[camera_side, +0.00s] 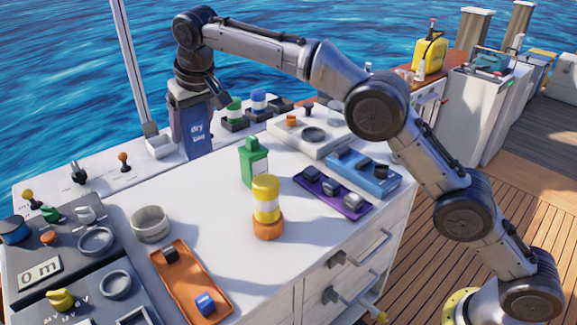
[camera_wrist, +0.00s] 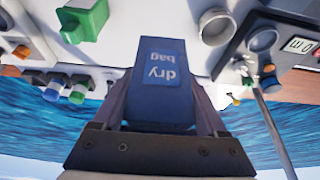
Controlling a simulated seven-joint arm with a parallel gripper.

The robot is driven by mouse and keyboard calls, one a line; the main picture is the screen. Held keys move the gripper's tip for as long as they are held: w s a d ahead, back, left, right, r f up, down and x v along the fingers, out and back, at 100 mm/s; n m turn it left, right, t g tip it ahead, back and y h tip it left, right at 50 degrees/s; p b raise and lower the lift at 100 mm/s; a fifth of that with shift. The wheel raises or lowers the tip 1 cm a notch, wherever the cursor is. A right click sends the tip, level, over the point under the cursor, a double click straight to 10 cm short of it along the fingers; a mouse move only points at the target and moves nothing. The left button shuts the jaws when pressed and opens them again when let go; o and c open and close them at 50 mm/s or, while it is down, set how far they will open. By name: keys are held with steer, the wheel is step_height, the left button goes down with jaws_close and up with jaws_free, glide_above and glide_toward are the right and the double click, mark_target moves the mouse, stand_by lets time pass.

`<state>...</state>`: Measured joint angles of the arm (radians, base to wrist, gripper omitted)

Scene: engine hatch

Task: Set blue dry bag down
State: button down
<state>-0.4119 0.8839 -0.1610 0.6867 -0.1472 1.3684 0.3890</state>
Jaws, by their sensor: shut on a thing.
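The blue dry bag (camera_side: 197,133) is at the far side of the white counter in the side view, upright, with pale "dry bag" lettering. It also fills the middle of the wrist view (camera_wrist: 160,85), where the picture is upside down. My gripper (camera_side: 195,92) reaches down over the top of the bag. Its two fingers lie along the bag's sides in the wrist view (camera_wrist: 160,112), shut on it. The bag's lower end is near the counter's back ledge; I cannot tell whether it touches.
A green canister (camera_side: 254,163) and a yellow-and-orange container (camera_side: 266,205) stand on the counter (camera_side: 215,230). Orange (camera_side: 184,278), purple (camera_side: 333,192) and blue (camera_side: 362,172) trays hold small parts. A control panel (camera_side: 85,265) is at left. A thin post (camera_side: 133,65) rises left of the bag.

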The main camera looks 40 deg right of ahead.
steer(key=s+d+m+h, duration=0.15)
steer(key=s+d, duration=0.25)
steer(key=d, duration=0.5)
steer(key=s+d+m, duration=0.2)
steer(key=s+d, duration=0.2)
steer(key=d, duration=0.5)
steer(key=s+d+m+h, duration=0.1)
steer(key=s+d, duration=0.3)
steer(key=d, duration=0.5)
steer(key=shift+y, duration=0.25)
steer(key=shift+w+d+f, duration=0.2)
steer(key=shift+w+f, duration=2.15)
steer(key=shift+f, duration=0.6)
steer(key=shift+w+d+f, duration=0.25)
steer(key=shift+w+f, duration=2.1)
steer(key=shift+f, duration=0.65)
steer(key=shift+w+d+f, duration=0.2)
steer(key=shift+w+f, duration=2.15)
steer(key=shift+f, duration=0.6)
